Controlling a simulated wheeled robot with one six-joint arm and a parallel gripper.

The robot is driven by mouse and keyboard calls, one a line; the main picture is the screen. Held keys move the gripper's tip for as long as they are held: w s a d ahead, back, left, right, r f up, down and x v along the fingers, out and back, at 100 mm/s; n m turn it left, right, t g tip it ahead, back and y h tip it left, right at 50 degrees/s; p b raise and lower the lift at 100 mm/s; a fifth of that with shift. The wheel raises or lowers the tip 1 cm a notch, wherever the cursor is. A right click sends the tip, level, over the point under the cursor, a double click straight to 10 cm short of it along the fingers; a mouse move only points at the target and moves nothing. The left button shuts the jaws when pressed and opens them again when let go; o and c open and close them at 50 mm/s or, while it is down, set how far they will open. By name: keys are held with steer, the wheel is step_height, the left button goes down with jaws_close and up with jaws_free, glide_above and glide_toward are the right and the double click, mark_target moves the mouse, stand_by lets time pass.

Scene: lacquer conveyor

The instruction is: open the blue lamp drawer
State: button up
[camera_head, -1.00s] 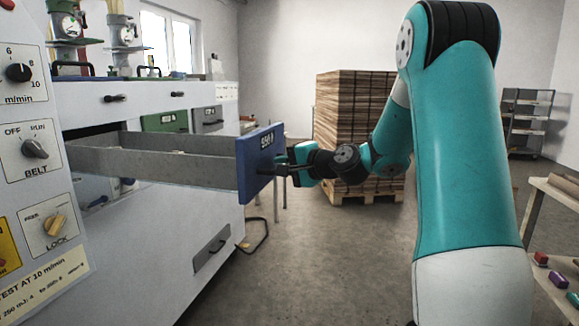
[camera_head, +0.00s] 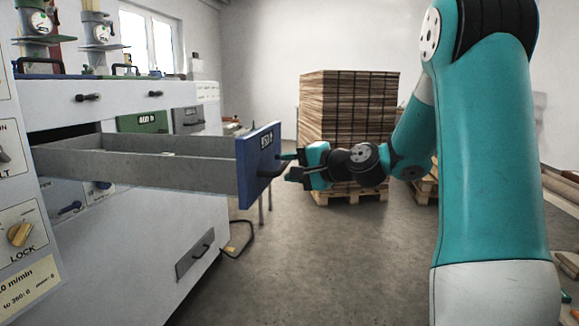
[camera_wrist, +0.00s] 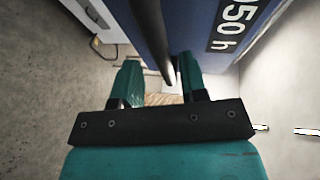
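The blue-fronted lamp drawer (camera_head: 243,178) stands far out of the white machine, its grey open-topped box showing behind the front. The front also fills the upper part of the wrist view (camera_wrist: 200,25), with a "950 h" label. Its dark bar handle (camera_head: 270,170) runs down between the finger lines in the wrist view (camera_wrist: 152,38). My gripper (camera_head: 285,168) is open just right of the handle, with its teal fingers spread. In the wrist view the fingers (camera_wrist: 158,80) stand apart with no grip on the bar; exact clearance is hard to tell.
The white machine (camera_head: 130,260) fills the left, with a green drawer (camera_head: 142,122), a grey drawer (camera_head: 188,120) and a lower grey drawer (camera_head: 195,255), all shut. A stack of boards on a pallet (camera_head: 345,120) stands behind my gripper. The floor between is clear.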

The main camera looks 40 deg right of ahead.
steer(key=shift+a, duration=0.2)
steer(key=p+v, duration=0.4)
steer(key=v, duration=1.3)
steer(key=shift+s+d, duration=0.2)
steer(key=shift+f, duration=0.1)
